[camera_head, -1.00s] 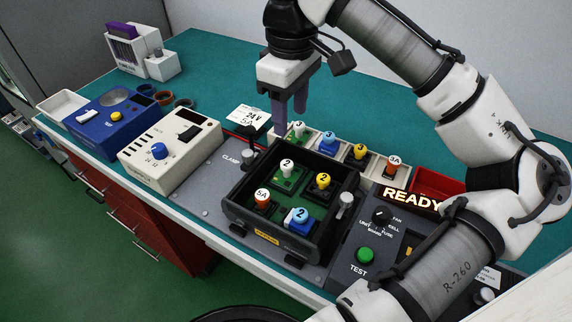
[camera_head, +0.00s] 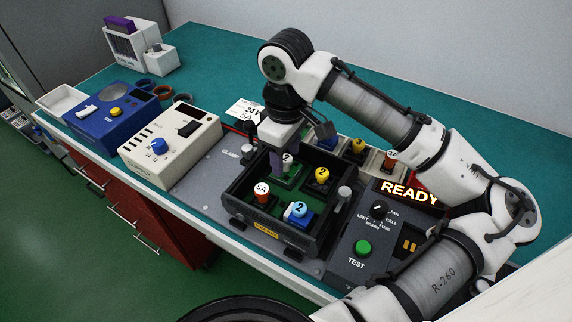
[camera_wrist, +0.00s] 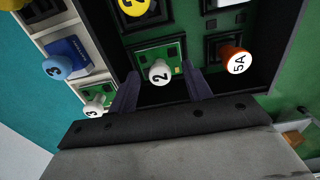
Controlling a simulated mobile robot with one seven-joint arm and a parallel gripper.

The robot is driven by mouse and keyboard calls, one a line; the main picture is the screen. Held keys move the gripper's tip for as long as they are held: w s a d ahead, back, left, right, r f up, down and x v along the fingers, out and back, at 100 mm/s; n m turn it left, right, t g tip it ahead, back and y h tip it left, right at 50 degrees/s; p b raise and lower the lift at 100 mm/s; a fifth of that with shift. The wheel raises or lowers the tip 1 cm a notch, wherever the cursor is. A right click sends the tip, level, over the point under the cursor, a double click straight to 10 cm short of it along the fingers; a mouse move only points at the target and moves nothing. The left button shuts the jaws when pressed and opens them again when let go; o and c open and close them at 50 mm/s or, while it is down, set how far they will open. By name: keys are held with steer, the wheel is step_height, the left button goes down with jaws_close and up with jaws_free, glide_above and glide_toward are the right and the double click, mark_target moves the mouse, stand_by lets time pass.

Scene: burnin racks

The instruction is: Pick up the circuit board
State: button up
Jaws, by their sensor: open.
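A green circuit board (camera_wrist: 147,57) with a white knob marked 2 (camera_wrist: 160,72) sits in a slot of the black tray (camera_head: 281,239). The board also shows in the head view (camera_head: 287,181), partly hidden by my gripper. My gripper (camera_wrist: 161,82) is open and empty, with its two dark fingers on either side of the white knob in the wrist view. I cannot tell whether they touch it. A second green board with a white knob marked 3 (camera_wrist: 93,108) stands outside the tray, in the spares row.
The tray also holds an orange 5A fuse (camera_head: 262,191), a yellow-knobbed part (camera_head: 322,176) and a blue-knobbed part (camera_head: 299,211). A lit READY panel (camera_head: 409,193) and green TEST button (camera_head: 363,247) stand to the right. A cream meter box (camera_head: 172,149) stands left.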

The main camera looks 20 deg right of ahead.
steer(key=shift+c, duration=0.2)
steer(key=c, duration=1)
steer(key=shift+r, duration=0.15)
